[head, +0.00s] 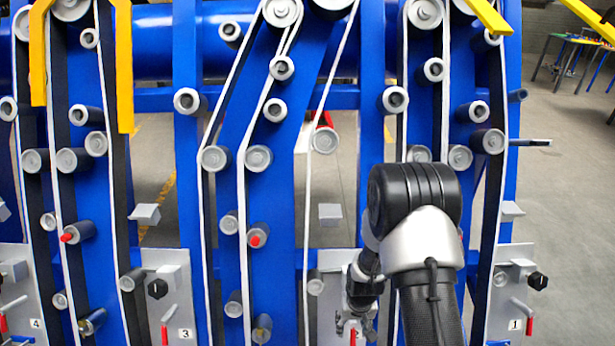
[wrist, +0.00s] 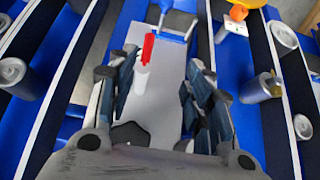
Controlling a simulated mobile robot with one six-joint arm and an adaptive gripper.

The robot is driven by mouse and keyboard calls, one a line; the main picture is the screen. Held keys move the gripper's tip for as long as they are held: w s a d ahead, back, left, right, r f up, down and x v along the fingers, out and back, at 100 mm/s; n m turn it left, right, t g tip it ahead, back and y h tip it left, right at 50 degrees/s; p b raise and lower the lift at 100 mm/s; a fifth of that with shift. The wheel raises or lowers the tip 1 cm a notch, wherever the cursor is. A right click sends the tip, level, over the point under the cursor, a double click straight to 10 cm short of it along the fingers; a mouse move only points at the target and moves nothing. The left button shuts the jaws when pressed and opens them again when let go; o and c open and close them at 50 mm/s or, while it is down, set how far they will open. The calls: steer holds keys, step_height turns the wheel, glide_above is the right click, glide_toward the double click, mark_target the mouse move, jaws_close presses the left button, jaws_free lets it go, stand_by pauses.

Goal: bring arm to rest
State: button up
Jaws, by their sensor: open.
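My gripper (head: 358,318) hangs low at the front of the blue chassis, right of centre in the head view, partly hidden by my own arm. In the wrist view my gripper (wrist: 158,82) is open, with its two dark fingers apart and nothing held between them. A lever with a red handle (wrist: 148,48) and a pale shaft shows between the fingers, in front of a light grey plate (wrist: 170,70). I cannot tell its exact distance from the fingers. In the head view a red handle (head: 353,337) shows just below the gripper.
The blue chassis (head: 222,120) carries several rollers and white belts close to my arm. Plates numbered 4, 3 (head: 183,310) and 1 (head: 515,300) bear red-handled levers and black knobs. Yellow bars (head: 124,70) stick out at the top. Open floor (head: 570,200) lies at right.

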steer(key=s+r+t, duration=0.2)
steer(key=s+r, duration=0.1)
steer(key=r, duration=2.5)
steer(key=s+r+t, duration=0.1)
steer(key=s+r, duration=0.5)
steer(key=s, duration=0.3)
steer(key=s+d+r, duration=0.1)
steer(key=s+r, duration=0.5)
steer(key=s, duration=0.3)
steer(key=shift+s+r+t, duration=0.25)
steer(key=shift+r+t, duration=0.1)
steer(key=shift+t, duration=0.05)
